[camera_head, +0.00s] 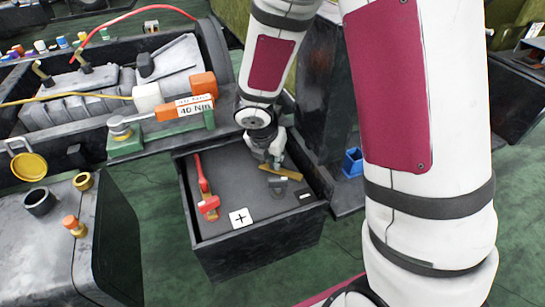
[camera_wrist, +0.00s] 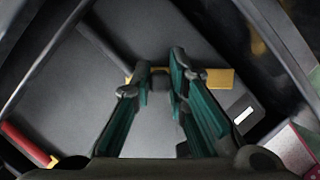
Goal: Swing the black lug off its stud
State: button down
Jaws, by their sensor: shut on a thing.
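My gripper (camera_head: 270,164) reaches down into the open dark box. The bar sticks out on both sides of the fingers. In the head view the black lug (camera_head: 284,173) lies at the right part of the box, partly behind my gripper. Its stud is hidden or too dark to make out. A black tile with a white minus mark (camera_head: 306,195) sits just in front of it.
A red lug and cable (camera_head: 204,192) run along the box's left side, near a white plus tile (camera_head: 240,218). The box walls (camera_head: 262,238) stand close around. A torque tool marked 40 Nm (camera_head: 188,108) lies behind left. A small blue bin (camera_head: 352,161) stands right.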

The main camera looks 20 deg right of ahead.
dwell(0.4)
jog(key=c, duration=1.6)
grip_release()
jog(key=shift+o, duration=0.2)
jog(key=v, duration=1.2)
